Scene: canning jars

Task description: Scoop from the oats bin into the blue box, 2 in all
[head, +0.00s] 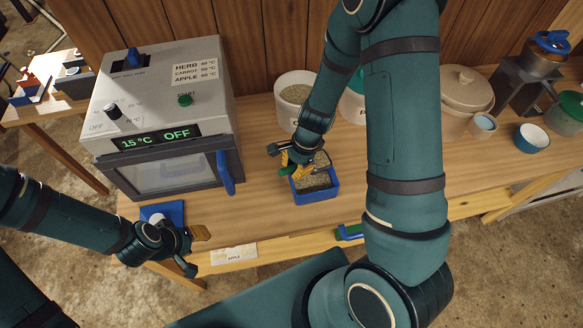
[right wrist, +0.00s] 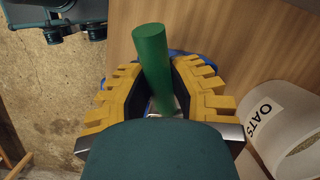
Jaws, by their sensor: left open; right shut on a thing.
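The blue box (head: 328,195) sits on the wooden bench and has a tan, grainy fill inside. My right gripper (head: 293,163) is shut on the green handle of the scoop (right wrist: 152,60), just above and at the left of the box. The scoop's bowl seems to be over the box's far part, but my gripper partly hides it. The oats bin (head: 284,116) is a white round tub behind the box, with grain in it. Its OATS label shows in the right wrist view (right wrist: 268,110). My left gripper (head: 196,243) is open and empty at the bench's front left edge.
A dryer oven (head: 160,110) with a blue door handle stands at the left. A blue tray (head: 172,212) lies in front of it. A lidded beige crock (head: 465,95), a blue bowl (head: 532,138) and jars are at the right. My right arm hides the bench's middle.

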